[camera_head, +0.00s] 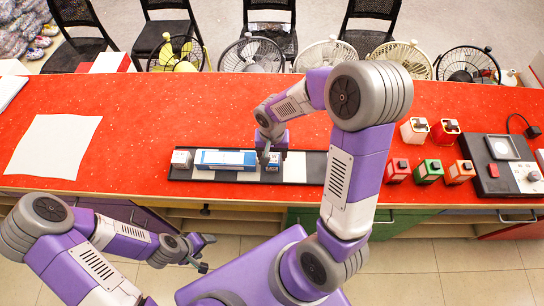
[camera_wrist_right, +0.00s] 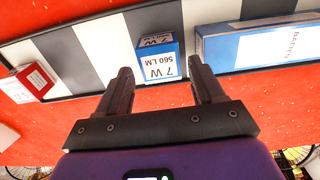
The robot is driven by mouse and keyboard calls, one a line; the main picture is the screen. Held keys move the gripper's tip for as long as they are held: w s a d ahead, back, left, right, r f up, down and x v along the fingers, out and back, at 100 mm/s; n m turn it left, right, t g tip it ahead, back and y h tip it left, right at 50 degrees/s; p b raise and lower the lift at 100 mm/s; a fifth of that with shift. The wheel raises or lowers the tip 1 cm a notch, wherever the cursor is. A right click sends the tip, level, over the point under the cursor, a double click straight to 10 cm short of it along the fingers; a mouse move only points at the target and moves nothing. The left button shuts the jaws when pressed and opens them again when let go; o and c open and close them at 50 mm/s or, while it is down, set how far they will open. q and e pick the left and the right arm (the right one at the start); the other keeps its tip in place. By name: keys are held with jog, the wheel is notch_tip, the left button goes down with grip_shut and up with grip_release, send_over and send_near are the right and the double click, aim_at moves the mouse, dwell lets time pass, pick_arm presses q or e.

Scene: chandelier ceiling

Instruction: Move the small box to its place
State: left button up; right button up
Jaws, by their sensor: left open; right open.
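A small blue-and-white box marked "7 W 560 LM" (camera_wrist_right: 158,60) stands on a black-and-white striped strip (camera_head: 318,167). In the head view this small box (camera_head: 273,163) is partly hidden by my right gripper (camera_head: 269,157). In the right wrist view my right gripper (camera_wrist_right: 160,88) is open, with the box just beyond and between its fingertips, not gripped. My left gripper (camera_head: 206,254) is open and empty in front of the counter.
The red counter (camera_head: 200,105) is bare behind the strip. Several small red, green and orange boxes (camera_head: 429,172) and a black device (camera_head: 503,165) are on the right. A white sheet (camera_head: 53,146) lies on the left. Fans (camera_head: 251,54) and chairs stand behind.

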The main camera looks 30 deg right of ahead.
aim_at(272, 159)
notch_tip(272, 159, up, 8)
jog(key=p, duration=0.1)
dwell(0.6)
